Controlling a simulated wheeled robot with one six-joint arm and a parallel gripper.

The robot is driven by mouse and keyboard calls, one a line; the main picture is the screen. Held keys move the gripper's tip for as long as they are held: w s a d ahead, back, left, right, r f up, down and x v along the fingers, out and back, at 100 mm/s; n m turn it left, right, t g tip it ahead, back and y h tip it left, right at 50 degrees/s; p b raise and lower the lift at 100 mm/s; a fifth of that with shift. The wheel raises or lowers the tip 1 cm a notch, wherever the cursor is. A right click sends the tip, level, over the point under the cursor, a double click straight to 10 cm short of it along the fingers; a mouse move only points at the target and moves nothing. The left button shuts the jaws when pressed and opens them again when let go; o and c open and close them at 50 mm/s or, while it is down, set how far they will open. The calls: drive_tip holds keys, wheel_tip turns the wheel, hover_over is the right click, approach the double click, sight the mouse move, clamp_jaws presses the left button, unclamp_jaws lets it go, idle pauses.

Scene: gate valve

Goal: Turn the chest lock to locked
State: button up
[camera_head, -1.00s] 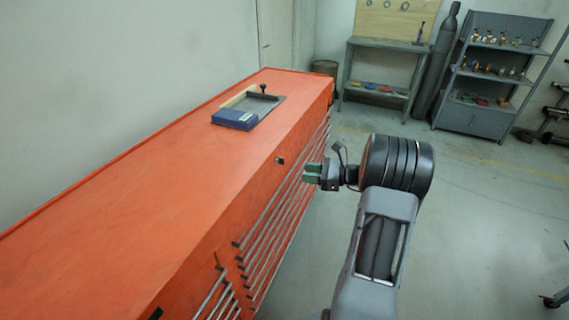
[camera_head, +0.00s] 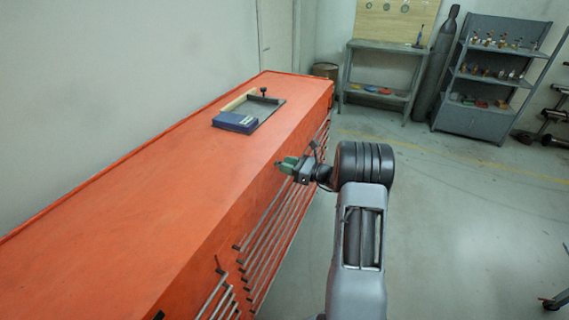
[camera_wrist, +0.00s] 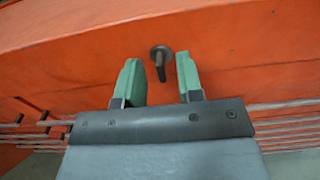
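The chest lock (camera_wrist: 160,58) is a small dark round piece with a narrow key or tab hanging down from it, on the chest's orange front face in the wrist view. My gripper (camera_wrist: 162,84) is open, its two green fingers on either side of the lock's tab. In the head view my gripper (camera_head: 287,165) is at the chest's front upper edge and hides the lock. The orange tool chest (camera_head: 150,190) runs along the wall.
A blue box and tray (camera_head: 236,122) lie on the chest top. Long drawer handles (camera_head: 275,235) stick out of the front below my gripper. A grey bench (camera_head: 380,75) and a shelf unit (camera_head: 490,75) stand at the back. The floor to the right is mostly clear.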

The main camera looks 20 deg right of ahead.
drive_tip(key=shift+w+a, duration=0.5)
clamp_jaws()
